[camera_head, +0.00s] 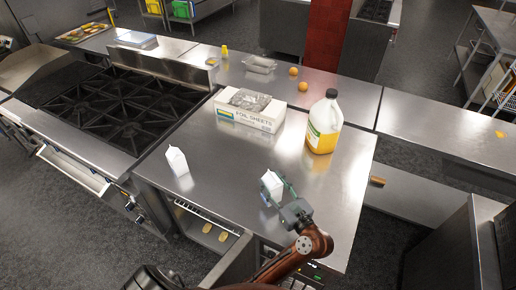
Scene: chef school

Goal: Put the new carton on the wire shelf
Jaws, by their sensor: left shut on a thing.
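My left gripper (275,187) is at the front of the steel counter, shut on a small white carton (270,189). The carton is upright between the fingers, and I cannot tell whether its base touches the counter. A second white carton (178,161) with a gabled top stands on the counter to the left, apart from the gripper. I cannot tell by looks which one is new. What may be a wire shelf (507,98) shows at the far right edge, partly cut off. My right gripper is not in view.
A foil sheets box (247,118) and a big jug (323,124) of yellow liquid stand behind the held carton. A black stove (118,103) is at left. Two orange balls (303,86) lie on the back counter. The counter (220,205) between the cartons is bare.

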